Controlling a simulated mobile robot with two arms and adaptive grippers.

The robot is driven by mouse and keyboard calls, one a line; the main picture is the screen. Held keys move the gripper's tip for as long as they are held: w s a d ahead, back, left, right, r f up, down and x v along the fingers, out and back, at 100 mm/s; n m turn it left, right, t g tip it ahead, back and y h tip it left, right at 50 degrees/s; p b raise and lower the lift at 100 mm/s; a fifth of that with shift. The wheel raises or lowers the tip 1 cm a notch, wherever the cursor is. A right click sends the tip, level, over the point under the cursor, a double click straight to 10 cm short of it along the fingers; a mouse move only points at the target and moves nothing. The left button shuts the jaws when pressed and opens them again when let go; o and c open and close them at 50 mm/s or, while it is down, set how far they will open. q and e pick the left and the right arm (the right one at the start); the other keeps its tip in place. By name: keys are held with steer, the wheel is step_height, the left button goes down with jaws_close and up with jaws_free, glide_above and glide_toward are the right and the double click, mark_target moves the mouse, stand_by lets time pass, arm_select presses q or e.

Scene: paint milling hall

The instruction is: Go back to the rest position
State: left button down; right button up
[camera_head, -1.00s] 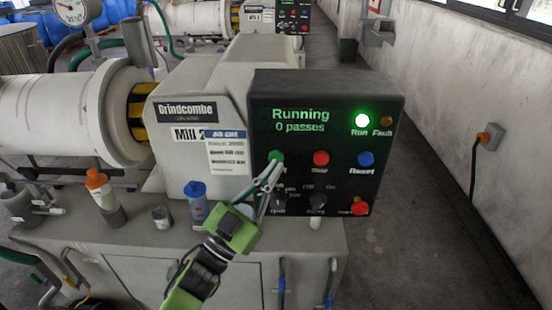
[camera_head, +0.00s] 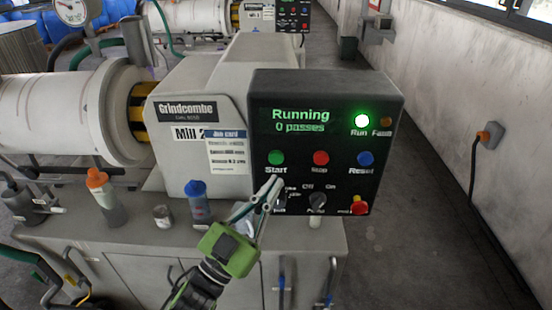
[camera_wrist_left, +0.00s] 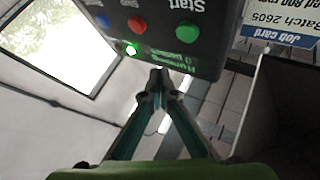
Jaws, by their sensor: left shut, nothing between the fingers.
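My left gripper (camera_head: 268,192) is shut and empty. In the head view it is in front of the lower left of the black control panel (camera_head: 335,110), just below the green Start button (camera_head: 276,157), and hides part of a selector knob's label. The panel display reads "Running 0 passes" and the green Run lamp (camera_head: 362,121) is lit. The left wrist view shows the shut fingertips (camera_wrist_left: 158,78) apart from the Start button (camera_wrist_left: 187,32), with the panel upside down. My right gripper is not in view.
The mill (camera_head: 70,115) stands left of the panel. On its bench are an orange-capped bottle (camera_head: 108,200), a blue-capped bottle (camera_head: 198,203) and a small grey cup (camera_head: 162,216). A job card (camera_head: 228,152) is on the housing. The floor to the right (camera_head: 420,220) is clear.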

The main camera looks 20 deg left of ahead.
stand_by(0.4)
